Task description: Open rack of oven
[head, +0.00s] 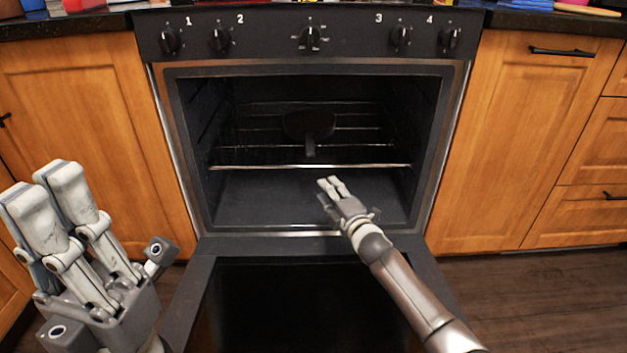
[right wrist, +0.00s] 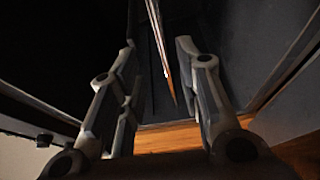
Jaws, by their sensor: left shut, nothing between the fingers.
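The oven (head: 160,90) stands open, its door (head: 290,300) folded down toward me. The rack (head: 250,166) sits inside, its bright front bar running across the cavity. A dark pan-like item (head: 308,124) rests on it, handle toward the front. My right gripper (head: 332,185) reaches over the door to the oven opening, just below and in front of the bar in the picture. In the right wrist view its fingers (right wrist: 157,45) are apart, with a thin bright bar (right wrist: 161,45) showing between them; contact cannot be told. My left gripper (head: 48,195) is shut and empty, left of the door.
Wooden cabinets (head: 85,130) flank the oven on the left and right (head: 535,140). A row of control knobs (head: 310,38) runs above the opening. Dark wooden floor (head: 540,300) lies clear at the lower right. Several items sit on the counter at the top edge.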

